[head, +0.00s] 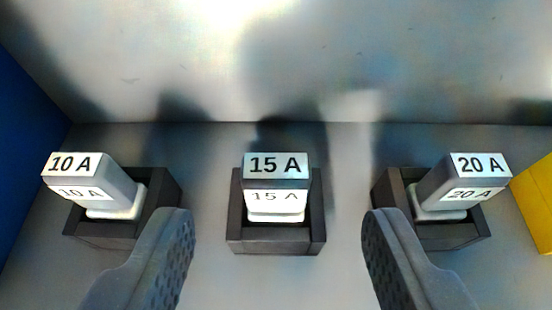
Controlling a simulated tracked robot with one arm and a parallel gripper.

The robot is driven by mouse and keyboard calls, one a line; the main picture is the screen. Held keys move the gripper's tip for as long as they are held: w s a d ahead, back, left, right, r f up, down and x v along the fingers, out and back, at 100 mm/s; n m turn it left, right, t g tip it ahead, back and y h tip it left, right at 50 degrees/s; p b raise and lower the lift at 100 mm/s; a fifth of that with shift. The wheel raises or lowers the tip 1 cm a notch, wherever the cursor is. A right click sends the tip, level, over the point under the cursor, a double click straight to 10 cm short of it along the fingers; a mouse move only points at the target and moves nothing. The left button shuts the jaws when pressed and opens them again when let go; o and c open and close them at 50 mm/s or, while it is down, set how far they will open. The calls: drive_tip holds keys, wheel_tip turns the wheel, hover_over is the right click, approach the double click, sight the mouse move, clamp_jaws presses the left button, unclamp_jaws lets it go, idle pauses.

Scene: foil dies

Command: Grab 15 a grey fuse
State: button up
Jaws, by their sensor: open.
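The grey fuse labelled 15 A (277,184) stands upright in a dark square holder (276,246) at the middle of the head view. Its label shows on the top and again on the front face. My gripper (277,228) is open, with one dark textured finger on the left and one on the right. The fuse is centred between the fingers and beyond their tips, with clear gaps on both sides. Nothing is held. The fuse's lower end is hidden inside the holder.
A 10 A fuse (92,182) in its holder (100,234) stands at left, and a 20 A fuse (462,182) in its holder (455,237) at right. A blue surface (28,140) is at far left and a yellow block (538,205) at far right. A shiny metal wall (290,60) rises behind.

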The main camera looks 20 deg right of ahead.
sight(275, 187)
drive_tip(key=shift+x, duration=3.05)
drive_tip(key=shift+r, duration=0.1)
drive_tip(key=shift+c, duration=0.3)
drive_tip(key=c, duration=1)
